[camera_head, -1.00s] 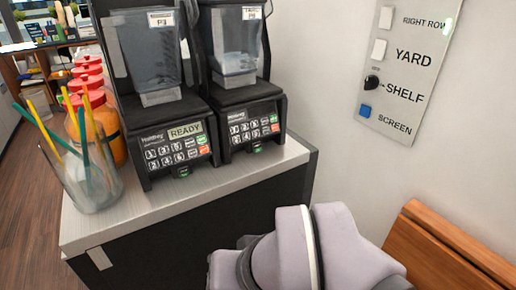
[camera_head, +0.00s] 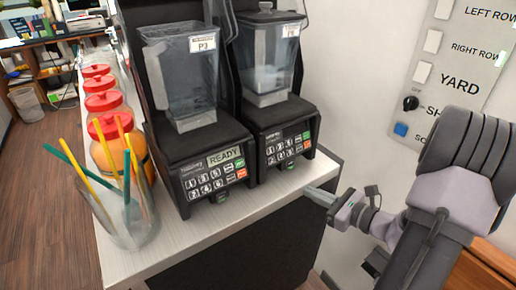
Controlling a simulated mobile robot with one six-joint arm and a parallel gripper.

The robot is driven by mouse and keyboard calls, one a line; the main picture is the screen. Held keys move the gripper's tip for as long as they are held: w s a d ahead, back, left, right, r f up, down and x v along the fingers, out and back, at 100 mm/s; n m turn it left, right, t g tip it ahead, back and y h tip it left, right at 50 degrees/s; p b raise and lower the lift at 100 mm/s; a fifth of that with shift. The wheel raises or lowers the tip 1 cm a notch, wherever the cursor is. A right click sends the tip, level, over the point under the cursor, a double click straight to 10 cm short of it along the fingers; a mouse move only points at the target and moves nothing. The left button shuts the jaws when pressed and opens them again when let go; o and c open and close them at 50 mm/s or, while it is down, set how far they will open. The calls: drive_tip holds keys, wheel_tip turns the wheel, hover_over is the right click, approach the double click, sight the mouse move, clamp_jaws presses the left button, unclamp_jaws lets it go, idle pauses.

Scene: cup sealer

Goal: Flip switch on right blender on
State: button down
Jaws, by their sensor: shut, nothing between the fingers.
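The right blender (camera_head: 278,139) stands on the counter against the wall, with a clear jar on a black base. Its front panel (camera_head: 287,147) has a keypad with green and red keys, and its display looks dark. My gripper (camera_head: 308,189) is shut and empty, just to the right of and below the right blender's panel, near the counter edge, apart from the switch.
A glass of straws (camera_head: 128,222) and red-lidded jars (camera_head: 103,101) stand left on the counter (camera_head: 180,235). A wall panel (camera_head: 458,62) with labelled switches hangs at the right, partly behind my arm. A wooden piece (camera_head: 475,262) is at lower right.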

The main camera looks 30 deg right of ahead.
sight(291, 169)
drive_tip(key=d+m+h, duration=0.1)
drive_tip(key=s+d+f+m+h, duration=0.1)
drive_tip(key=d, duration=0.1)
drive_tip(key=s+d+f+m+t, duration=0.1)
drive_tip(key=d, duration=0.1)
drive_tip(key=shift+h, duration=0.4)
drive_tip(key=shift+w, duration=0.1)
drive_tip(key=w+b, duration=0.1)
drive_tip(key=w, duration=0.3)
drive_tip(key=w+a+f+b, duration=0.1)
drive_tip(key=w, duration=0.4)
drive_tip(key=w+b, duration=0.1)
drive_tip(key=w, duration=0.4)
drive_tip(key=shift+a+f+b, duration=0.15)
drive_tip(key=shift+f+b, duration=0.15)
drive_tip(key=shift+f, duration=0.1)
drive_tip(key=shift+w, duration=0.1)
drive_tip(key=s+d+r+p, duration=0.1)
drive_tip(key=s+r+p, duration=0.1)
drive_tip(key=s, duration=1.5)
drive_tip(key=shift+s+d+p, duration=0.15)
drive_tip(key=shift+p, duration=0.75)
drive_tip(key=shift+r, duration=0.1)
